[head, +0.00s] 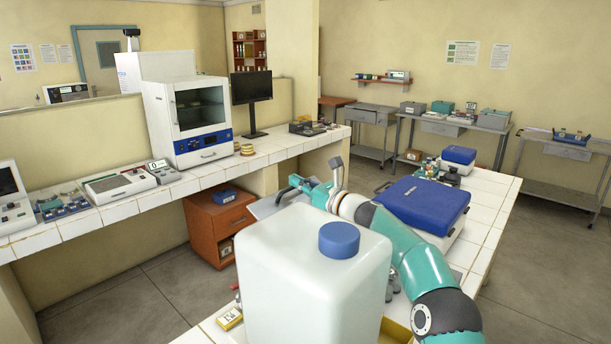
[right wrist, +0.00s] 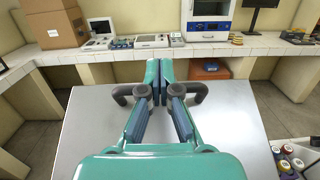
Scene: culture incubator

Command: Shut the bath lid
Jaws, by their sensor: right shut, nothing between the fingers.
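A flat grey metal panel (head: 264,206), which looks like the bath lid, shows behind the white jug at the bench's far left side. In the right wrist view the panel (right wrist: 90,130) spreads broad and pale below my gripper. The bath body and the hinge are hidden, so I cannot tell the lid's angle. My right gripper (head: 291,188) is at the panel, behind the jug. In the right wrist view its fingers (right wrist: 160,85) are together and empty, over the panel's far edge; contact is unclear. My left gripper is out of view.
A large white jug (head: 312,270) with a blue cap blocks the near view. A blue-lidded case (head: 424,203) stands right of my arm. Capped bottles (right wrist: 285,162) stand right of the panel. An orange-brown drawer cabinet (head: 218,225) stands beyond, across open floor.

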